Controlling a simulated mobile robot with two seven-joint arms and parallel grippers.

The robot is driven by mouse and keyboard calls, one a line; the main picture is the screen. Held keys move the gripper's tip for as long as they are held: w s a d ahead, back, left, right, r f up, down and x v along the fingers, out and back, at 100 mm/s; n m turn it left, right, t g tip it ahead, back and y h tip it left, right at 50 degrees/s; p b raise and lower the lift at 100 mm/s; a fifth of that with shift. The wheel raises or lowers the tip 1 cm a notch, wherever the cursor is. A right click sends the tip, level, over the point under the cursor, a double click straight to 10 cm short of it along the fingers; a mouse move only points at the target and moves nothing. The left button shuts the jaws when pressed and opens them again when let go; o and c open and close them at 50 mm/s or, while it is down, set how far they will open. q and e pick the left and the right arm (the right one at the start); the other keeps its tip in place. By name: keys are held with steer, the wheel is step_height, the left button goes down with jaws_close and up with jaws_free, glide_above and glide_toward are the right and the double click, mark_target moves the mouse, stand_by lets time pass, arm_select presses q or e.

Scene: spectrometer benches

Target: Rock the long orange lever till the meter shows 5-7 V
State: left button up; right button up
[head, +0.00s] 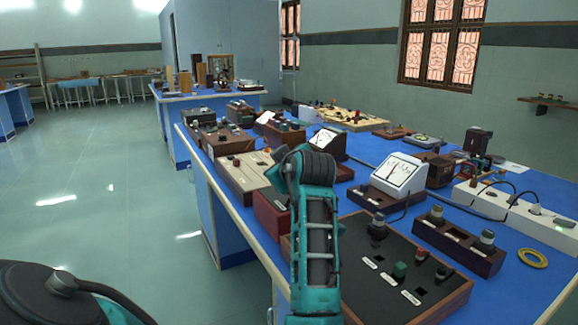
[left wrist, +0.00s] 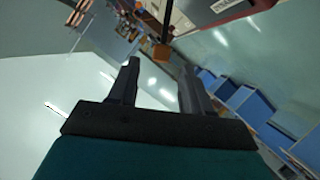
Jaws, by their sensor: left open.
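No long orange lever can be made out in the head view; my teal arm hides part of the bench. In the left wrist view an orange-brown block (left wrist: 161,53) shows at the end of a thin dark rod, beyond the fingertips; I cannot tell if it is the lever. My left gripper (left wrist: 157,78) is open, with nothing between its fingers. A white analogue meter (head: 399,174) stands on a wooden base on the blue bench; its reading is too small to tell. Another white-faced meter (head: 325,139) stands farther back. My right gripper is in neither view.
A dark panel (head: 365,286) with knobs and a green block lies at the near bench edge. A wooden box with knobs (head: 458,243), a white socket strip (head: 515,213) and a yellow ring (head: 533,258) are to its right. Open floor (head: 110,180) lies left of the bench.

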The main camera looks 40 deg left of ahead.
arm_select(q)
steer(key=v, duration=0.7)
steer(key=shift+s+d+p, duration=0.15)
steer(key=shift+d+p, duration=0.1)
steer(key=shift+p, duration=0.05)
stand_by(1.3)
